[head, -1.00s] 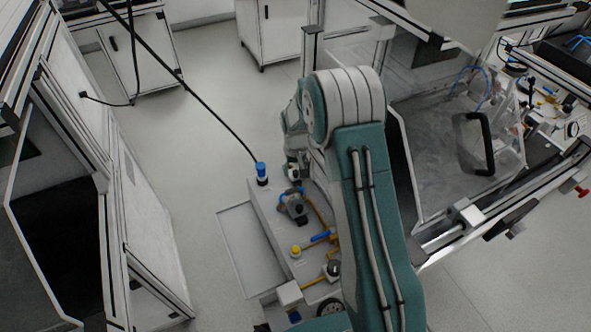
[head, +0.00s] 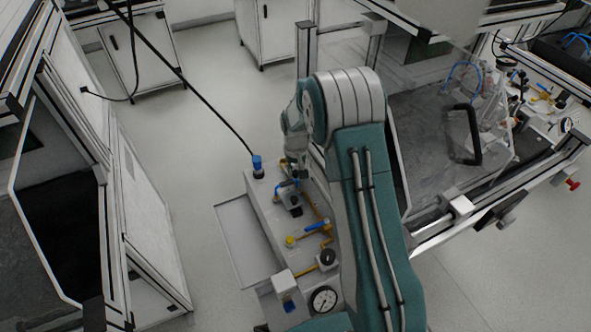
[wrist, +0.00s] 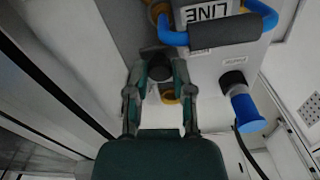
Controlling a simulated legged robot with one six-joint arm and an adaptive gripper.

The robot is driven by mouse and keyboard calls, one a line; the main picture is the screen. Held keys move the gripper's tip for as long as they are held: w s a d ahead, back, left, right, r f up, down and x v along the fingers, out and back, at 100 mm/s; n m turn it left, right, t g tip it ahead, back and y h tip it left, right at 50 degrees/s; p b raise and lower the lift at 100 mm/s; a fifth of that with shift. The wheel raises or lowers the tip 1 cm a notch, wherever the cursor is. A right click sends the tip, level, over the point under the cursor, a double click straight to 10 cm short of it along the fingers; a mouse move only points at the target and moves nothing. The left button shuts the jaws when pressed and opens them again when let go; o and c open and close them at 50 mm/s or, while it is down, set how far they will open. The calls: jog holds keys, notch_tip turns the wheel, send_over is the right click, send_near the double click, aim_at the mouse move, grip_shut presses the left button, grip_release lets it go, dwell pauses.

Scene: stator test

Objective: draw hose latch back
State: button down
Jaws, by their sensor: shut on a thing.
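My gripper (wrist: 158,76) is shut on a dark round knob (wrist: 160,69) between its fingertips in the wrist view. I cannot tell for sure whether this knob is the hose latch. A yellow ring shows just behind it. In the head view my gripper (head: 299,176) is small and partly hidden at the far part of the grey panel (head: 268,222). A blue coupling (wrist: 245,110) with a black hose stands right of my gripper in the wrist view. It also shows in the head view (head: 257,163), apart from my gripper.
A blue bracket with a black grip (wrist: 224,31) and a "LINE" label sits close right of my fingers. The panel carries a yellow knob (head: 290,241), yellow pipes and a gauge (head: 323,299). A clear-fronted enclosure (head: 430,130) stands right.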

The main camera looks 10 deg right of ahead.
aim_at(296, 172)
jog(key=shift+s+d+f, duration=0.1)
jog(key=shift+s, duration=0.15)
jog(key=shift+w, duration=0.1)
jog(key=shift+c, duration=2.4)
grip_release()
jog(key=shift+a, duration=0.2)
jog(key=shift+d, duration=0.1)
jog(key=shift+w+r, duration=0.1)
jog(key=shift+r, duration=0.1)
jog(key=shift+r, duration=0.35)
notch_tip(296, 172, up, 11)
